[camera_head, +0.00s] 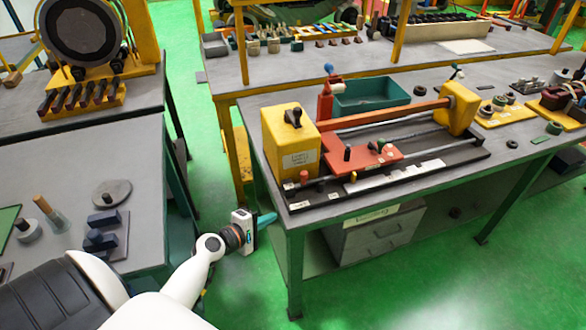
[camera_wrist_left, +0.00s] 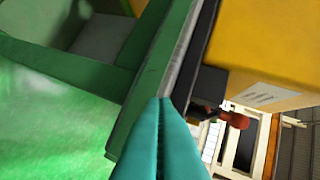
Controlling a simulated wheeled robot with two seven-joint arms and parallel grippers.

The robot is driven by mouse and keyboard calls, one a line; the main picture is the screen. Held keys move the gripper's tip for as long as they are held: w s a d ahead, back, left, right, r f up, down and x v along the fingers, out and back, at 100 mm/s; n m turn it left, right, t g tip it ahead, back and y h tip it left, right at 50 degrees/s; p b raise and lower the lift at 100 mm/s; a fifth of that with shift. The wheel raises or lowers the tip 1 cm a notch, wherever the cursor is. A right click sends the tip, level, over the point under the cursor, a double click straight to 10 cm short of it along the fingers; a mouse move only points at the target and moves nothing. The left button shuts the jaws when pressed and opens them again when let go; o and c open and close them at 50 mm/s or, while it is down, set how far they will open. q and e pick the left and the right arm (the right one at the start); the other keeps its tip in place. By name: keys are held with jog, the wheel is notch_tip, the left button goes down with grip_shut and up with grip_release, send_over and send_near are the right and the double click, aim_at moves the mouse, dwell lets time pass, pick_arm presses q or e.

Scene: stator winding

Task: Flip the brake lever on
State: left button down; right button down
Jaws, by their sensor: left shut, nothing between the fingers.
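The winding machine stands on the grey workbench, with a yellow headstock box (camera_head: 290,140) at its left end. A black lever (camera_head: 293,117) sits on top of this box. A blue-knobbed lever (camera_head: 328,69) rises behind it; I cannot tell which is the brake lever. My left gripper (camera_head: 268,218) is shut and empty, low at the bench's front left edge, apart from the machine. In the left wrist view its teal fingertips (camera_wrist_left: 166,100) meet before the bench edge, with the yellow box (camera_wrist_left: 265,60) and a red knob (camera_wrist_left: 236,119) beyond. My right gripper is out of view.
The bench edge and a green leg (camera_head: 294,270) stand close to my left gripper. A drawer unit (camera_head: 375,235) is under the bench. A second table (camera_head: 145,190) with small parts is at the left. Green floor lies open between them.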

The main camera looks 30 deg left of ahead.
pick_arm(q)
jog(key=n+t, duration=0.1)
jog(key=t, duration=0.1)
send_near(293, 185)
notch_tip(293, 185, up, 3)
jog(key=shift+a+r+h+p, duration=0.15)
jog(key=shift+h+p, duration=0.15)
jog(key=shift+p, duration=0.05)
jog(key=shift+w, duration=0.1)
jog(key=p+x, duration=0.2)
jog(key=x, duration=0.8)
jog(key=shift+n, duration=0.3)
